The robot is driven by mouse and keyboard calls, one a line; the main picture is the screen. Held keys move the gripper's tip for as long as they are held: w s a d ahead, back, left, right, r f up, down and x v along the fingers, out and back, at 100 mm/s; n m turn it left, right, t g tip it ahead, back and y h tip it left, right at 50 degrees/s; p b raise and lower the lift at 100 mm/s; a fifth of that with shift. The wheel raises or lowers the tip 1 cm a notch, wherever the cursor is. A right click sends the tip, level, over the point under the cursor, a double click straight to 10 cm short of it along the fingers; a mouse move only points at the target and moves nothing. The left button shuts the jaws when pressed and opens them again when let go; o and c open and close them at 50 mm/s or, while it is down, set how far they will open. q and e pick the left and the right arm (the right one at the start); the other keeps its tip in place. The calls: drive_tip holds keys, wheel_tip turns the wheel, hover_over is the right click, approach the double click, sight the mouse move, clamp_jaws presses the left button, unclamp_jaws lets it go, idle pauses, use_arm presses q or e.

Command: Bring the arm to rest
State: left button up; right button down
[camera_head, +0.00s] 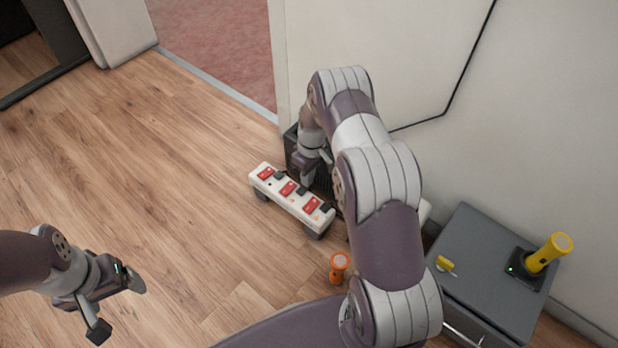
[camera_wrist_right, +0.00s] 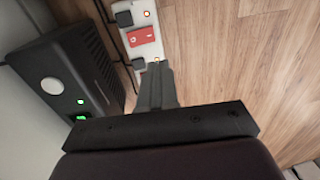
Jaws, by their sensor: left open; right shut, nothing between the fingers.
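My right arm reaches out over the floor toward the wall. Its gripper (camera_head: 306,178) is above the far side of a white power strip (camera_head: 290,199) with red switches and dark plugs. In the right wrist view the shut fingers (camera_wrist_right: 156,84) hold nothing and overlap the near end of the strip (camera_wrist_right: 143,40); I cannot tell whether they touch it. My left gripper (camera_head: 118,305) is open and empty above the wood floor at the lower left.
A black box (camera_wrist_right: 75,85) with green lights stands by the wall beside the strip. An orange flashlight (camera_head: 339,266) is near my right arm. A grey cabinet (camera_head: 478,250) at the right carries a yellow flashlight (camera_head: 550,252) and a small yellow item (camera_head: 445,264). The left floor is clear.

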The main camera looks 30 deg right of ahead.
drive_tip(key=shift+r, duration=0.1)
idle(0.5)
drive_tip(key=s+a+r+m+p, duration=0.2)
drive_tip(key=s+a+r+p, duration=0.1)
drive_tip(key=s+r, duration=0.55)
drive_tip(key=s+a+r+m+t+h+p, duration=0.1)
drive_tip(key=s+a+r+p, duration=0.3)
drive_tip(key=r, duration=0.7)
drive_tip(key=s+a+r+m+p, duration=0.2)
drive_tip(key=s+a+r, duration=0.1)
drive_tip(key=s+r, duration=0.6)
wheel_tip(320, 180, up, 40)
drive_tip(key=w+t+p, duration=0.1)
drive_tip(key=p, duration=3.7)
drive_tip(key=shift+w+a+n, duration=0.25)
drive_tip(key=shift+a+n, duration=0.05)
drive_tip(key=shift+a, duration=0.05)
drive_tip(key=shift+r, duration=0.1)
